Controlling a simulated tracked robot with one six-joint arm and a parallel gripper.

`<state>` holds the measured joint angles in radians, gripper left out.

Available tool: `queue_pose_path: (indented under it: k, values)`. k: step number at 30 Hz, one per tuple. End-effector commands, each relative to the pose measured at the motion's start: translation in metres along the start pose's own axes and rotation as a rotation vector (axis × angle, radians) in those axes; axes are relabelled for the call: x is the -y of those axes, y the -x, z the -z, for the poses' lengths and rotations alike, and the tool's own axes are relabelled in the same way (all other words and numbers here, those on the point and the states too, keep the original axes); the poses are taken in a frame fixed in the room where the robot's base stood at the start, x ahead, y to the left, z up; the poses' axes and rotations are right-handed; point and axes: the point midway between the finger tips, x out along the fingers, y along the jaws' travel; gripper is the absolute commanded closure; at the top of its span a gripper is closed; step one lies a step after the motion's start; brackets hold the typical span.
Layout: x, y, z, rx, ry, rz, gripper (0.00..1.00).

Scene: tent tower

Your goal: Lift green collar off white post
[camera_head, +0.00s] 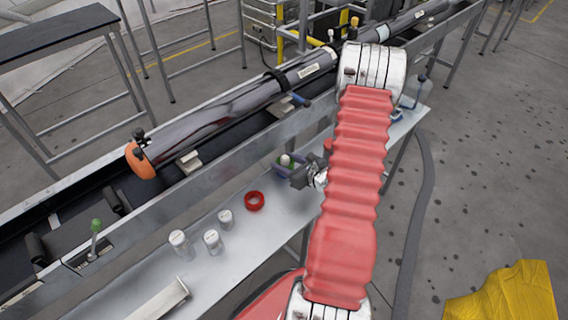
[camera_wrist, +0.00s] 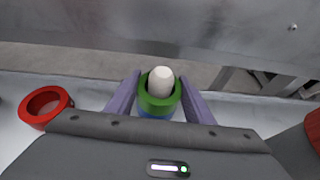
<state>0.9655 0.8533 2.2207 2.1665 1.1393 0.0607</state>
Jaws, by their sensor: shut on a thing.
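The green collar (camera_wrist: 146,98) is around the white post (camera_wrist: 162,80), whose rounded top sticks up through it in the wrist view. A blue part (camera_wrist: 156,114) shows just below the collar. My gripper (camera_wrist: 160,88) has its purple fingers on the left and right sides of the collar, shut on it. In the head view the post's white top (camera_head: 285,159) shows at my gripper (camera_head: 287,168), beside the metal trough. The collar is small there and partly hidden by the fingers. How far the post reaches below the collar is hidden.
A red ring (camera_wrist: 36,112) lies left of my gripper on the metal shelf; it also shows in the head view (camera_head: 254,201). Several white-lidded jars (camera_head: 212,240) stand farther left. The trough's wall (camera_wrist: 150,30) rises close beyond the post. A red object (camera_wrist: 314,128) is at the right edge.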

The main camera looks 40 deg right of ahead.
Motion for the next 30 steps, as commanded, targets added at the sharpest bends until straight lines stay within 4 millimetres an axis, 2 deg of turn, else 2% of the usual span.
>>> queue_pose_path:
  k: [2,3,13,30]
  values:
    - [0.0,0.0,0.0,0.0,0.0,0.0,0.75]
    - [0.0,0.0,0.0,0.0,0.0,0.0,0.53]
    - [0.0,0.0,0.0,0.001,0.0,0.0,0.76]
    - [0.001,0.006,-0.015,0.001,0.001,0.001,0.76]
